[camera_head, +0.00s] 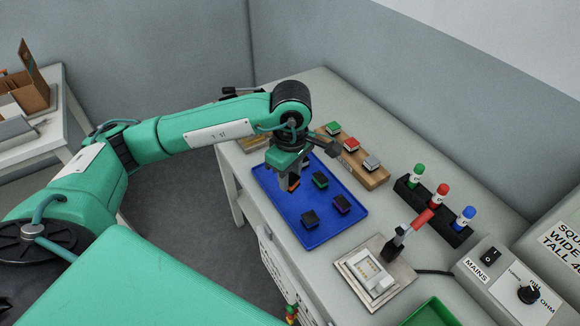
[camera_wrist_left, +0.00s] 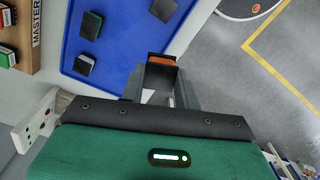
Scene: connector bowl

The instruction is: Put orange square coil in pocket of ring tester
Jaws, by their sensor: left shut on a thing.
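The orange square coil (camera_head: 294,183) is held in my left gripper (camera_head: 289,177), above the blue tray. In the left wrist view the coil (camera_wrist_left: 161,60) shows its orange face and dark top between the fingers of my left gripper (camera_wrist_left: 160,78). The ring tester's fixture (camera_head: 393,283), a pale plate with a light framed pocket (camera_head: 371,273) and a red-handled lever (camera_head: 418,219), stands right of the tray, apart from the gripper. The pocket looks empty of any coil. My right gripper is in neither view.
The blue tray (camera_head: 320,236) holds several dark square coils. A wooden block (camera_head: 372,180) with green, red and grey pieces lies behind it. A black rack (camera_head: 451,234) with capped cylinders, a control box (camera_head: 500,283) and a green tray (camera_head: 432,314) flank the fixture.

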